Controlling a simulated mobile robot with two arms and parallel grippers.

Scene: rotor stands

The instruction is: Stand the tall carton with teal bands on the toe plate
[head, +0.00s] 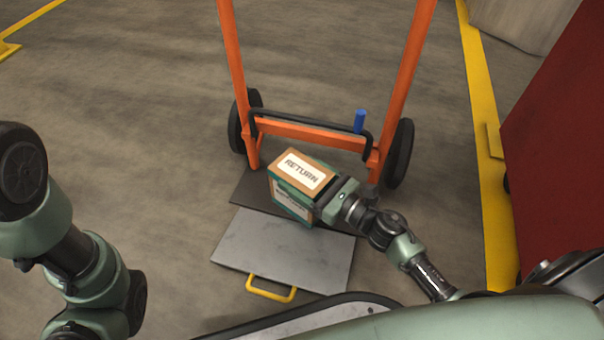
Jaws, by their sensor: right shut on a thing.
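The tall carton (292,201) is brown with teal bands and a white "RETURN" label on its upper face. It looks upright, at the dark toe plate (247,190) of the orange hand truck. Whether its base touches the plate is hidden. My right gripper (330,203) is shut on the carton's right side, its fingertips partly hidden. My left arm comes in at the left edge; its gripper does not show.
A grey plate (285,250) with a yellow handle (270,290) lies in front of the toe plate. A red panel (560,130) stands at right. Floor at left is clear.

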